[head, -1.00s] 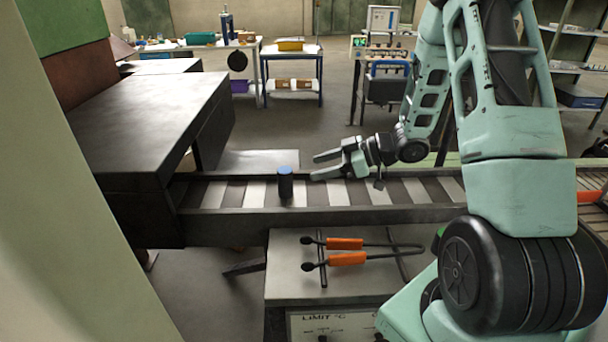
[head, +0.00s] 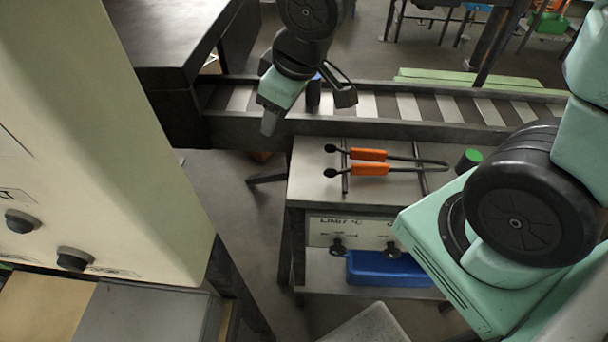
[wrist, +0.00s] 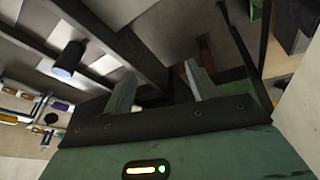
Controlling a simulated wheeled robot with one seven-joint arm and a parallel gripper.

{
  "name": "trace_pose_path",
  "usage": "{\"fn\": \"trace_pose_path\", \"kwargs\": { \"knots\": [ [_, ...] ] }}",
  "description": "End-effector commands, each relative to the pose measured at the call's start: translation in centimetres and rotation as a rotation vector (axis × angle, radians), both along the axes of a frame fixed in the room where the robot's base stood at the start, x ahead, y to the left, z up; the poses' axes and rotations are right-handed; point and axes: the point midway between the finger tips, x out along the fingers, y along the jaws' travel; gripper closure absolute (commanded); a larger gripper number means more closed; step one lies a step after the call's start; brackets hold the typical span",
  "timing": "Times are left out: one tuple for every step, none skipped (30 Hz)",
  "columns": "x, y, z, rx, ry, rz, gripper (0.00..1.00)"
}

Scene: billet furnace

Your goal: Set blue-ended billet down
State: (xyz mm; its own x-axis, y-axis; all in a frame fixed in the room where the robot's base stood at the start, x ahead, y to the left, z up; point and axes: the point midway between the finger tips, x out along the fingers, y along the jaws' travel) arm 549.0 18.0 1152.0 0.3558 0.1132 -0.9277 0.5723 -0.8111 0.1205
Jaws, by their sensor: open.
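The blue-ended billet (head: 313,98) is a dark upright cylinder with a blue top, standing on the roller conveyor (head: 400,105). In the head view my arm's end partly covers it. My gripper (head: 270,120) hangs at the near side of the conveyor, left of and in front of the billet, with its fingers pointing down. In the wrist view the billet (wrist: 67,62) lies to the left, outside and apart from the two fingers. The jaws (wrist: 160,88) are spread, with nothing held between them.
A steel table (head: 310,185) in front of the conveyor carries orange-handled tongs (head: 370,162) and a green-ended billet (head: 468,160). A blue bin (head: 385,270) sits below. A pale cabinet with knobs (head: 110,150) stands close at left. The dark furnace body (head: 175,50) adjoins the conveyor's left end.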

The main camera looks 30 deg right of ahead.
Motion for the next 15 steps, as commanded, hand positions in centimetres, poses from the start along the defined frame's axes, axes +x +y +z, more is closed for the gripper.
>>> {"fn": "trace_pose_path", "kwargs": {
  "knots": [
    [-3.5, 1.7, 0.4, -0.016, 0.067, 0.016, 0.42],
    [-5.4, 2.4, 0.5, -0.026, 0.112, 0.020, 0.42],
    [-7.9, 3.1, 0.6, -0.037, 0.168, 0.026, 0.42],
    [-9.6, 3.5, 0.7, -0.044, 0.208, 0.030, 0.42],
    [-11.0, 3.8, 0.8, -0.050, 0.241, 0.035, 0.42],
    [-12.7, 4.1, 1.0, -0.058, 0.280, 0.040, 0.42],
    [-13.7, 4.3, 1.1, -0.062, 0.303, 0.045, 0.42],
    [-14.5, 4.5, 1.1, -0.065, 0.323, 0.047, 0.42],
    [-15.3, 4.6, 1.2, -0.068, 0.342, 0.050, 0.42],
    [-15.7, 4.6, 1.2, -0.070, 0.352, 0.053, 0.42],
    [-15.9, 4.6, 1.3, -0.071, 0.358, 0.053, 0.42],
    [-16.1, 4.6, 1.3, -0.071, 0.364, 0.053, 0.42],
    [-16.2, 4.6, 1.3, -0.072, 0.365, 0.052, 0.42],
    [-16.2, 4.6, 1.3, -0.070, 0.366, 0.051, 0.42],
    [-16.1, 4.6, 1.3, -0.071, 0.365, 0.051, 0.42]
  ]
}}
